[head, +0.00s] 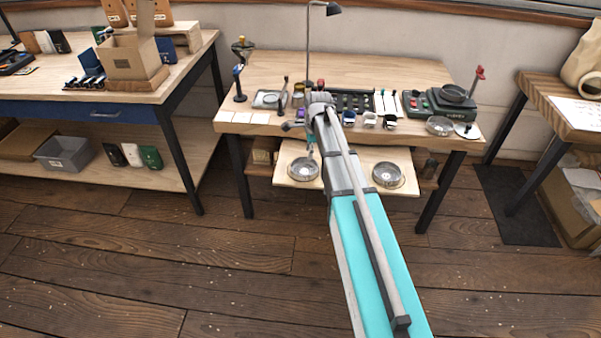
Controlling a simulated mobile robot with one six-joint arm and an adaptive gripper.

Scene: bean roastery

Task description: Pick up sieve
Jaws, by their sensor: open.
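Several shallow round metal dishes could be the sieve, and at this size I cannot tell which is. One (303,168) is on the left part of a pale pull-out board below the tabletop. A second (388,175) is on the right part of that board. A third (440,125) lies at the right front of the tabletop, by the black scale. My arm reaches up over the front edge of the middle table.
The middle table (420,70) holds a black tray (352,101), small cups, a lamp (325,9) and a black scale (450,102). A workbench (190,60) with a cardboard box (128,58) stands left, another table (545,90) right. The wooden floor in front is clear.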

